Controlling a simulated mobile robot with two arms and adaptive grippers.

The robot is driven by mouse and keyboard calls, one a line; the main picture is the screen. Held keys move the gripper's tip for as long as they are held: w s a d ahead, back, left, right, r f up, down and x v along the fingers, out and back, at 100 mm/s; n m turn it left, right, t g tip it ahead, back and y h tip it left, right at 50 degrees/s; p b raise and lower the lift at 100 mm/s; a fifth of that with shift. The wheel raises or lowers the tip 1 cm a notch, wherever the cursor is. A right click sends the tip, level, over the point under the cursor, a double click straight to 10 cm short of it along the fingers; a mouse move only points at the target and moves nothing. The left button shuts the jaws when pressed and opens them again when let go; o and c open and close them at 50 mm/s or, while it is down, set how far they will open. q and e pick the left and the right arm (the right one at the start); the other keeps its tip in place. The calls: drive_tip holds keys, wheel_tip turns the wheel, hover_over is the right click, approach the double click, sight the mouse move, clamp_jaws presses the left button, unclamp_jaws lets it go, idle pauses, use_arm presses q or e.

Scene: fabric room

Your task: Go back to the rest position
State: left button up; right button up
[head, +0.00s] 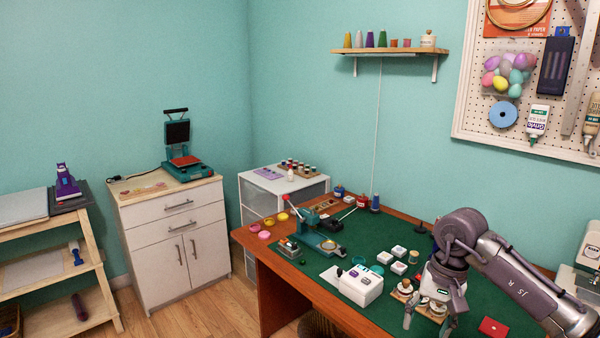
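My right gripper (428,322) hangs at the end of the grey arm that comes in from the right. Its fingers point down over the green mat (482,290) and are spread apart, with nothing visibly gripped. Small round items on wooden bases (405,290) sit close behind and beside the fingers; I cannot tell whether they touch. My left gripper is not in view.
The wooden desk (285,264) carries a teal press (318,238), a white box-shaped device (358,284), small white boxes (398,252) and a red item (493,328). A white drawer unit (250,195) stands behind. Wooden floor (215,310) is clear left of the desk.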

drive_tip(key=w+a+f+m+t+y, duration=0.2)
drive_tip(key=w+a+f+m+y, duration=0.1)
drive_tip(key=a+f+m+y, duration=1.2)
drive_tip(key=d+f+m+t+h, duration=0.3)
drive_tip(key=f+m+t, duration=0.3)
drive_tip(key=m, duration=0.6)
drive_tip(key=d+f+m+t+h, duration=0.2)
drive_tip(key=f+m+t+h, duration=0.15)
drive_tip(key=f+m, duration=0.7)
drive_tip(key=s+d+f+m+g+h, duration=0.1)
drive_tip(key=s+d+f+m+h, duration=0.3)
drive_tip(key=s+f+m, duration=0.6)
drive_tip(key=s+d+f+m+g+h, duration=0.2)
drive_tip(key=s+d+f+m+h, duration=0.25)
drive_tip(key=s+f+m, duration=0.5)
drive_tip(key=s+f+m+g, duration=0.2)
drive_tip(key=s+f, duration=0.1)
drive_tip(key=s, duration=0.6)
drive_tip(key=s+f+m+g, duration=0.3)
drive_tip(key=s+f, duration=0.1)
drive_tip(key=s, duration=0.6)
drive_tip(key=s+f+m+g+h, duration=0.1)
drive_tip(key=s+f, duration=0.3)
drive_tip(key=s, duration=0.6)
drive_tip(key=shift+s+d+m+g, duration=0.15)
drive_tip(key=shift+d+m+g, duration=0.15)
drive_tip(key=shift+m+g, duration=0.45)
